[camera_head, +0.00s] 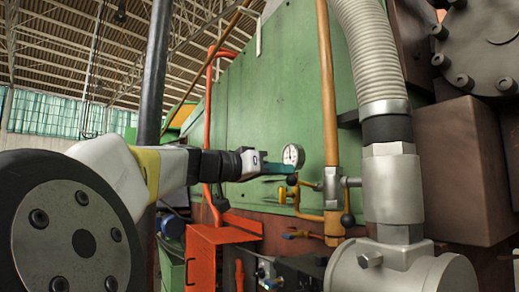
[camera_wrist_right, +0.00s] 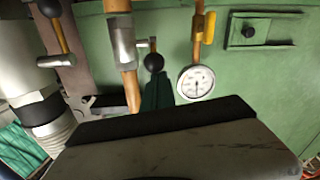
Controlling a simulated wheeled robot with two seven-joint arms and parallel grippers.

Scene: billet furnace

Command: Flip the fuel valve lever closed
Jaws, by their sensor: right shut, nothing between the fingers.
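My right gripper (camera_head: 282,169) has dark teal fingers, shut and empty, beside the pipe valve (camera_head: 332,185). Its fingers also show in the right wrist view (camera_wrist_right: 157,92). A black ball knob (camera_head: 292,180) on a short lever sits right at the fingertips; it also shows in the wrist view (camera_wrist_right: 153,62). I cannot tell whether they touch. A second black ball knob (camera_head: 347,219) hangs below the valve on a rod; in the wrist view that knob (camera_wrist_right: 50,8) is at the upper left. Which lever is the fuel valve's is not marked. My left gripper is not in view.
A round white gauge (camera_head: 293,156) stands just above the fingers. A copper pipe (camera_head: 327,90) and a thick ribbed hose (camera_head: 367,50) rise to the right. A green panel (camera_head: 270,100) lies behind. An orange-red box (camera_head: 210,255) is below.

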